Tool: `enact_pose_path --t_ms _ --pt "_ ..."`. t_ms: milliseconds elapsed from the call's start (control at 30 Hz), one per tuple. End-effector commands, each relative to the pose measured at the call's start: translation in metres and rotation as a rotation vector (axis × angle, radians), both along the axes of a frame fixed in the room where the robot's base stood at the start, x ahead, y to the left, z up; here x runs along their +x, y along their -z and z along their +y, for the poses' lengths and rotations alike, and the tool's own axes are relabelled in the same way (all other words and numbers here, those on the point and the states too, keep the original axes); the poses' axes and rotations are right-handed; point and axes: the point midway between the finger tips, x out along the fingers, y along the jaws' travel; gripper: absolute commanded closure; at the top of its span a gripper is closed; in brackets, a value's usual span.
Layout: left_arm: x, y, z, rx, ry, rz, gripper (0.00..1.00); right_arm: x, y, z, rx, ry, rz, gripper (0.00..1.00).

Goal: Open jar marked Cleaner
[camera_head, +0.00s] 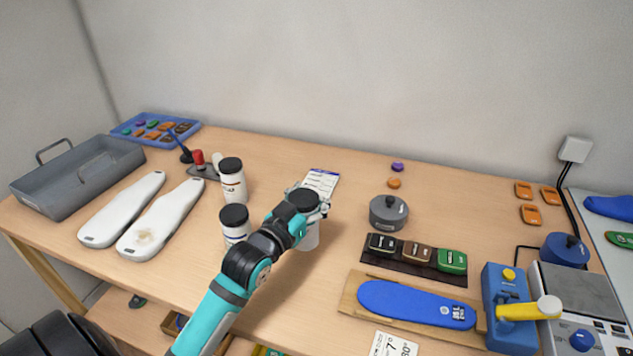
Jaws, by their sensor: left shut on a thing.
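Three white jars with black lids stand on the wooden table. One jar (232,182) is at the back left and one jar (235,225) is nearer, left of my arm. The third jar (310,239) is at my left gripper (308,204). My left gripper is shut around the top of this third jar, at its black lid. My wrist hides part of its body. The labels are too small or too hidden to read, so I cannot tell which jar is marked Cleaner. My right gripper is not in view.
Two white insole forms (161,218) and a grey tray (77,178) are at the left. A paper card (321,181) lies behind the held jar. A grey pot (388,213), a blue insole (415,304) and a blue press (508,308) are to the right. The back middle is mostly clear.

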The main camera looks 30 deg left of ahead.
Motion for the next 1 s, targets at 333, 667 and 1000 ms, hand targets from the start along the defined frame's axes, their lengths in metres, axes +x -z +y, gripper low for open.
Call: enact_pose_path --t_ms 333,667,1000 --pt "-0.039 -0.005 -0.023 0.001 0.000 -0.003 1.00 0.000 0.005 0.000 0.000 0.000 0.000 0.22" --pt "-0.041 -0.006 -0.024 0.001 0.000 -0.003 0.74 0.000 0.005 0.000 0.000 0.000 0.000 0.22" --pt "-0.041 -0.006 -0.024 0.001 0.001 -0.003 1.00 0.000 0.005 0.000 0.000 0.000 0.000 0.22"
